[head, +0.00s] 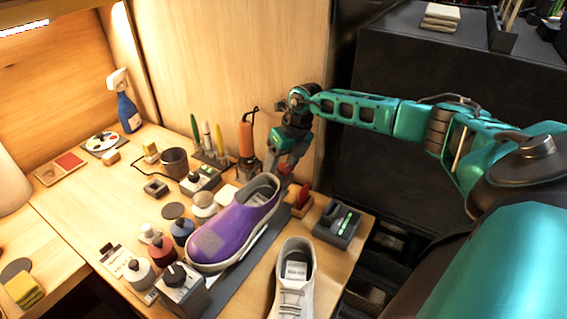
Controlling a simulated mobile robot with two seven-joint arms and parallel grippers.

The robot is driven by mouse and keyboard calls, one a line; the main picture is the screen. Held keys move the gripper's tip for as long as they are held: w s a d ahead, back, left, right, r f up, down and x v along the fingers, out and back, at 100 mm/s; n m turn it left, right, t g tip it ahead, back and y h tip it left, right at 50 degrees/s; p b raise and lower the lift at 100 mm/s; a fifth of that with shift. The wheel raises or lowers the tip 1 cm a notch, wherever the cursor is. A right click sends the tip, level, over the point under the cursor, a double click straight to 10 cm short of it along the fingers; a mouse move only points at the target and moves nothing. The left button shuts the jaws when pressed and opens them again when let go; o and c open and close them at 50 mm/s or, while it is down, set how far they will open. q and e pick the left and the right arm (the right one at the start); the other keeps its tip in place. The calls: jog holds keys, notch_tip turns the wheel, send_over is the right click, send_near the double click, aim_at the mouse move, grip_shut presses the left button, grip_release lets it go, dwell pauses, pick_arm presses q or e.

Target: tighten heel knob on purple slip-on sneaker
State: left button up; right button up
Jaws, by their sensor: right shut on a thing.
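The purple slip-on sneaker (225,233) with a pale sole lies on a dark grey mat (236,285), toe toward the lower left and heel toward the upper right. A grey patch shows on its toe. My right gripper (284,170) reaches in from the right and points down at the heel end of the sneaker. It is shut on the heel knob, which its fingers mostly hide. My left gripper is not in view.
A white laced sneaker (291,291) stands in front on the right. A dark device with green lights (338,224) and a red-topped block (300,199) are right of the heel. An orange tool (246,139) stands behind.

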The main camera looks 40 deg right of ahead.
jog(key=shift+f+m, duration=0.15)
jog(key=shift+m, duration=0.45)
